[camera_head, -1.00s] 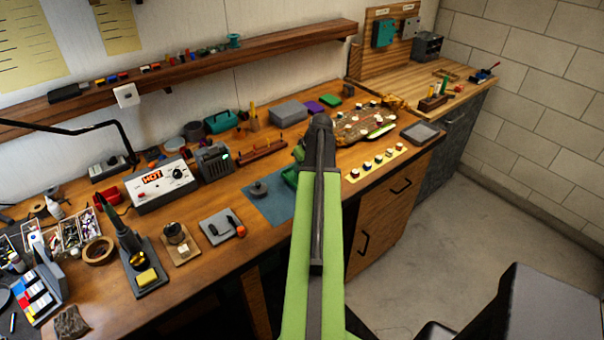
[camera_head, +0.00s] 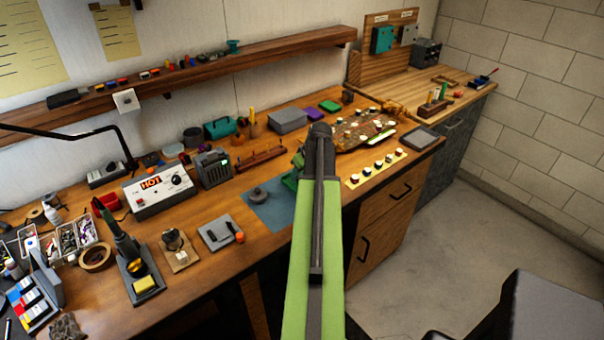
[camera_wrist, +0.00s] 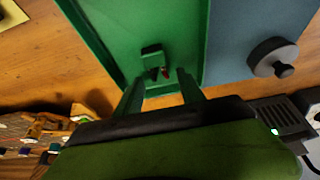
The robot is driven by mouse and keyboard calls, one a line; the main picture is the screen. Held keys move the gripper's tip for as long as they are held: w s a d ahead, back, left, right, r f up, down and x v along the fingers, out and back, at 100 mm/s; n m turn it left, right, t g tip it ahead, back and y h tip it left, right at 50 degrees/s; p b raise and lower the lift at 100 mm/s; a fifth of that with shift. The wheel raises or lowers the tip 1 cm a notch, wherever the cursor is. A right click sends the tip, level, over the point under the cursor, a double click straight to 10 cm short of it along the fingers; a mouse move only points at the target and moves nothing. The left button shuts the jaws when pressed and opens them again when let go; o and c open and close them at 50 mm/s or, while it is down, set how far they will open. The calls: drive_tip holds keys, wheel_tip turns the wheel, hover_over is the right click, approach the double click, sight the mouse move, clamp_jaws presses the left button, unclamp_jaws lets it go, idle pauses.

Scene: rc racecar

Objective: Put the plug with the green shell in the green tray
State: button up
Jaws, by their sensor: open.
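The plug with the green shell (camera_wrist: 152,57) lies on the floor of the green tray (camera_wrist: 112,35) in the wrist view, with red and dark ends showing on its near side. My gripper (camera_wrist: 160,77) is open, its two green fingers spread at the tray's near edge. The plug is just past the fingertips, roughly between them; no finger is closed on it. In the head view the green tray (camera_head: 289,181) is partly hidden behind my arm, and my fingers and the plug cannot be made out.
A blue mat (camera_head: 266,210) with a grey knobbed weight (camera_head: 258,194) lies beside the tray. A yellow strip with several round pieces (camera_head: 377,167) and a cluttered brown board (camera_head: 358,130) are to the right. A grey speaker-like box (camera_head: 212,167) stands behind left.

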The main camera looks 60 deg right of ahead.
drive_tip(key=p+v, duration=1)
drive_tip(key=v, duration=0.2)
drive_tip(key=shift+n+g+y, duration=0.5)
drive_tip(key=shift+n+y, duration=0.1)
drive_tip(key=shift+y, duration=0.1)
drive_tip(key=w+a, duration=0.3)
drive_tip(key=a, duration=0.2)
drive_tip(key=w+a, duration=0.4)
drive_tip(key=a, duration=0.1)
drive_tip(key=w+a, duration=0.4)
drive_tip(key=a, duration=0.1)
drive_tip(key=shift+w+a+f, duration=0.2)
drive_tip(key=shift+w+f, duration=0.05)
drive_tip(key=shift+f, duration=0.15)
drive_tip(key=w+a+n+g, duration=0.1)
drive_tip(key=w+a, duration=0.3)
drive_tip(key=a, duration=0.8)
drive_tip(key=w+a+g, duration=0.1)
drive_tip(key=w+a, duration=0.2)
drive_tip(key=a, duration=1)
drive_tip(key=s+a+f+n+g, duration=0.1)
drive_tip(key=s+a, duration=0.1)
drive_tip(key=a, duration=1.5)
drive_tip(key=shift+a, duration=0.35)
